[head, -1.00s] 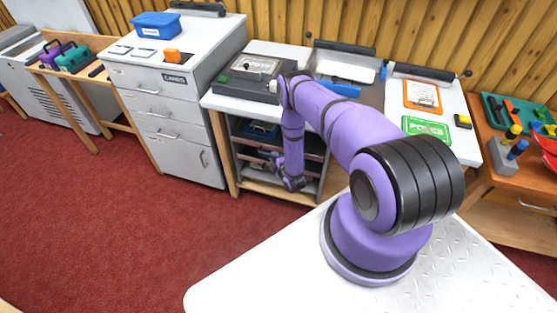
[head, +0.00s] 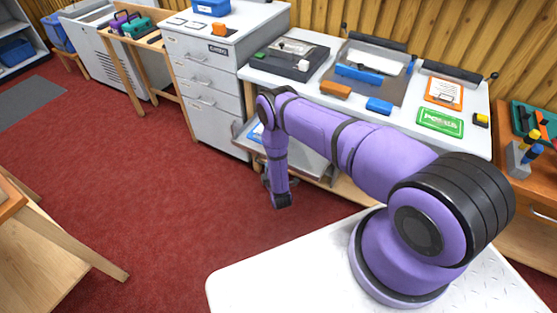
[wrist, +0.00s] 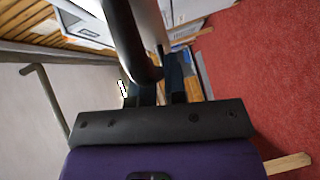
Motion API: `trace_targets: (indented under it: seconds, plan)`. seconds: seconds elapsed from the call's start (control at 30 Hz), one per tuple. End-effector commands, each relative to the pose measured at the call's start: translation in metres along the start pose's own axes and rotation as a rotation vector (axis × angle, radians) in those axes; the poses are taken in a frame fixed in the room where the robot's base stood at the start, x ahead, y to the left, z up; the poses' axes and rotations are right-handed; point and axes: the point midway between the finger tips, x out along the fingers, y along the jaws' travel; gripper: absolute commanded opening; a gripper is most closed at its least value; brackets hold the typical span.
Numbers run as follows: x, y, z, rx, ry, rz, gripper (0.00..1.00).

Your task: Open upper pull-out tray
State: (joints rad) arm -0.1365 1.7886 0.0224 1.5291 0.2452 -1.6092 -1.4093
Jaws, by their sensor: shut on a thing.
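The upper pull-out tray (head: 308,158) is a light grey tray under the middle white-topped bench. It stands out past the bench front, partly hidden behind my arm. A blue thing (head: 257,133) shows in it at the left. In the wrist view my gripper (wrist: 162,82) is shut on a dark grey bar handle (wrist: 128,35), which runs up from between the fingers. In the head view the fingers are hidden by my arm. Another bar handle (wrist: 38,85) shows on a pale grey panel at the left of the wrist view.
A grey drawer cabinet (head: 205,100) stands close left of the tray. The bench top (head: 400,125) carries a dark box, coloured blocks and cards. A wooden piece of furniture (head: 60,250) is at the lower left. Red carpet (head: 170,190) is free between.

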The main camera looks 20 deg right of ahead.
Motion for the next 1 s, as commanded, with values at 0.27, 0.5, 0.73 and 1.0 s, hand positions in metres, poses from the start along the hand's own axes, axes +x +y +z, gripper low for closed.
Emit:
trace_targets:
  seconds: [0.27,0.5,0.73,1.0]
  plan:
    - [-0.026,-0.008,-0.025,-0.001,0.001,-0.002,0.00]
    - [-0.032,-0.009,-0.030,-0.001,-0.002,-0.001,0.00]
    - [-0.032,-0.009,-0.030,0.000,-0.002,-0.001,0.00]
    - [-0.031,-0.009,-0.030,0.000,-0.001,-0.001,0.38]
